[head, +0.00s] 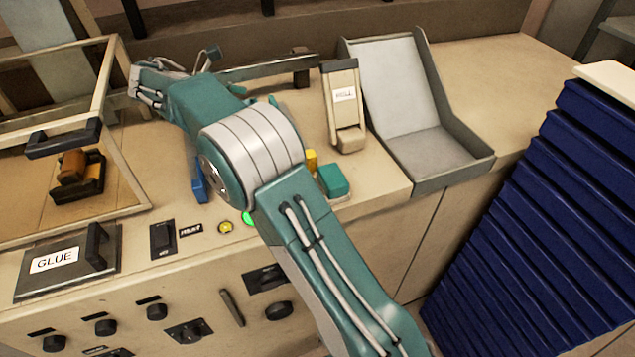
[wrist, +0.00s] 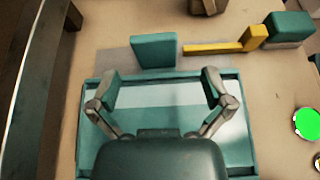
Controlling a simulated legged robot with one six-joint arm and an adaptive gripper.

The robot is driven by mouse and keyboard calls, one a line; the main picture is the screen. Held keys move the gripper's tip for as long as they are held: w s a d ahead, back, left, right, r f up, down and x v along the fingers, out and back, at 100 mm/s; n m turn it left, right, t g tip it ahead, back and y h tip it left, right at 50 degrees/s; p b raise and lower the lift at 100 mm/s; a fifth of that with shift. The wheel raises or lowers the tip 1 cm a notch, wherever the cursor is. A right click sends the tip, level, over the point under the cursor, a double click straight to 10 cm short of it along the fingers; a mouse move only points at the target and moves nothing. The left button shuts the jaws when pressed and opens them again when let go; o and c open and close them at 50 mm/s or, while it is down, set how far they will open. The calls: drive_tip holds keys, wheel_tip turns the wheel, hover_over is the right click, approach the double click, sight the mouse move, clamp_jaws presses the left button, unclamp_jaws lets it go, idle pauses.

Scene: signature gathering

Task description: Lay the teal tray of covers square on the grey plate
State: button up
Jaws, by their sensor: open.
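Whether the fingers touch the tray is unclear. In the head view my arm hides the tray and plate.
A yellow bar (wrist: 215,48) and a teal block (wrist: 289,28) stand beyond the tray. A lit green button (wrist: 308,123) is to the right. A glass-sided case (head: 120,130) stands left in the head view, a grey sloped holder (head: 400,95) right, blue stacked covers (head: 560,200) far right.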

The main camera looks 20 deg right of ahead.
drive_tip(key=s+d+r+m+t+y, duration=0.1)
drive_tip(key=s+d+r+m+y, duration=0.25)
drive_tip(key=s, duration=0.45)
drive_tip(key=s+d+r+m+y, duration=0.2)
drive_tip(key=s+d+m+y, duration=0.15)
drive_tip(key=s, duration=0.45)
drive_tip(key=s+f+m+t+y, duration=0.2)
drive_tip(key=s+m, duration=0.3)
drive_tip(key=s, duration=0.5)
drive_tip(key=s+a+f+m+t+y, duration=0.1)
drive_tip(key=s+f+m+y, duration=0.3)
drive_tip(key=s, duration=0.6)
drive_tip(key=shift+f+m+t, duration=0.15)
drive_tip(key=shift+m+t, duration=0.55)
drive_tip(key=shift+t, duration=0.1)
